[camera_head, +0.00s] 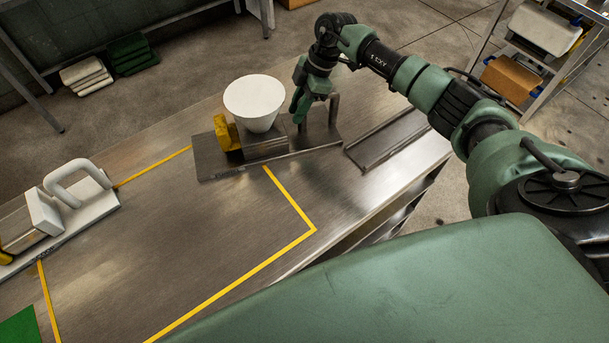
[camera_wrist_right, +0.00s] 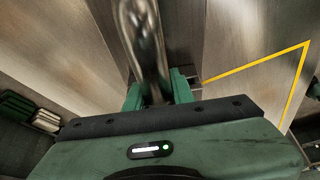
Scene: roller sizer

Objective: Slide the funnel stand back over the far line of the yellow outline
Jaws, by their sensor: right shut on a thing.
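The funnel stand is a grey metal plate (camera_head: 212,160) bearing a white funnel (camera_head: 256,97), a metal block and a yellow piece (camera_head: 227,133). An upright metal handle (camera_head: 334,108) stands at its right end. The plate lies across the yellow outline (camera_head: 291,200) and hides its far right corner. My right gripper (camera_head: 303,112) is at the handle. In the right wrist view its fingers (camera_wrist_right: 158,92) are shut on the shiny handle bar (camera_wrist_right: 146,40). My left gripper is not in view.
A white-handled device (camera_head: 77,185) stands across the outline's left side. A shallow metal tray (camera_head: 385,140) lies right of the stand, near the table edge. A green patch (camera_head: 20,328) lies at lower left. The table inside the outline is largely clear.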

